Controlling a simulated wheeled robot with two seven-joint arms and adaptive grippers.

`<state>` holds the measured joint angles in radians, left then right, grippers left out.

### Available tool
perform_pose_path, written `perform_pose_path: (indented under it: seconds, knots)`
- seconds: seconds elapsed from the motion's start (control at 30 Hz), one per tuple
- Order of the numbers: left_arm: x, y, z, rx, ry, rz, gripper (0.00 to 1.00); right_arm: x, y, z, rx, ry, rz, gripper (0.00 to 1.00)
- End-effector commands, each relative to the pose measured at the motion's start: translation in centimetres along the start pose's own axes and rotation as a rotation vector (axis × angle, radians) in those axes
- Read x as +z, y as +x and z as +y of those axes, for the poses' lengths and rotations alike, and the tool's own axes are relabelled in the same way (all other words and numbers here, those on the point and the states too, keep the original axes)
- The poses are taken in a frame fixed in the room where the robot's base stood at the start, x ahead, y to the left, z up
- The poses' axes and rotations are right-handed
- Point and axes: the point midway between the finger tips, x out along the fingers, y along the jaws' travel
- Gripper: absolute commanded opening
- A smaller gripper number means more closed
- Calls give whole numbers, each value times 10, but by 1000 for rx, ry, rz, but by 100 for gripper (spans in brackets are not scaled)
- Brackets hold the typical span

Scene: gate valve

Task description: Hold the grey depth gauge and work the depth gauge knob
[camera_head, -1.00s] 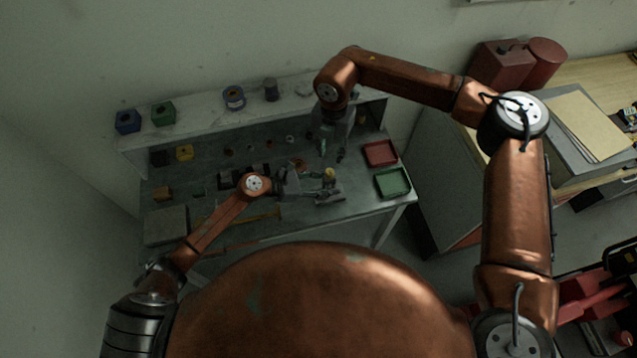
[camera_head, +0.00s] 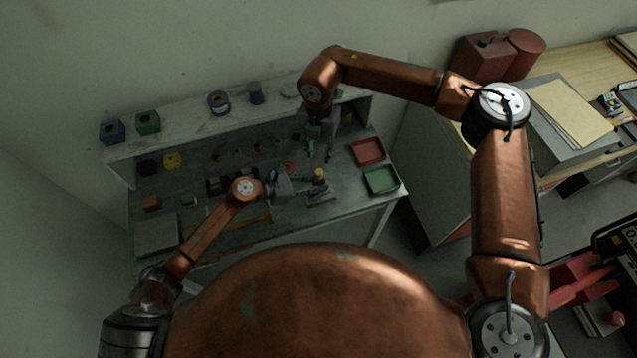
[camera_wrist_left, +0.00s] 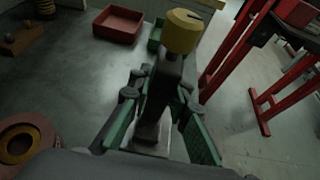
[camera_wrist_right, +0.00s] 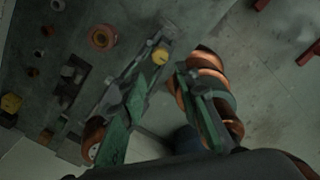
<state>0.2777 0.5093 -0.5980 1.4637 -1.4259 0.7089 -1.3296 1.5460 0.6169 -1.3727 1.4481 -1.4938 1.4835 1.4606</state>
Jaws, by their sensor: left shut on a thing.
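The grey depth gauge (camera_wrist_left: 160,95) stands upright between the fingers of my left gripper (camera_wrist_left: 158,118), which is shut on its body. Its yellow knob (camera_wrist_left: 183,32) sits on top, clear of the fingers. In the head view the knob (camera_head: 319,174) is low over the front right of the bench, with my left gripper (camera_head: 300,187) beside it on the left. My right gripper (camera_head: 319,150) is behind and above the knob, pointing down. In the right wrist view its fingers (camera_wrist_right: 163,97) are apart and empty, and the knob (camera_wrist_right: 160,56) lies beyond their tips.
A red tray (camera_head: 367,151) and a green tray (camera_head: 381,181) lie on the bench, right of the gauge. Several small parts lie on the bench to the left. A raised shelf (camera_head: 185,123) at the back bears blue and green boxes.

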Motion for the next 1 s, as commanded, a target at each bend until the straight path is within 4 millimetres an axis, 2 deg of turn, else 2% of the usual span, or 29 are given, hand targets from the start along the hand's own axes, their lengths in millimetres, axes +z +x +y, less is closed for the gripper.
perform_pose_path:
  seconds: [0.1,0.27,0.5,0.67,0.77,1.0]
  knots:
    - [0,0,0,0,0,0,0,0,0,0,0,0,0,29]
    - [0,0,0,0,0,0,0,0,-2,0,1,42,0,38]
    - [0,0,0,0,0,1,0,0,-16,1,1,306,2,38]
    - [0,0,0,0,0,1,0,0,-19,0,0,413,0,38]
    - [0,0,0,0,0,1,0,0,-12,0,-1,430,1,38]
    - [0,0,0,0,0,1,0,-1,32,0,-3,428,3,38]
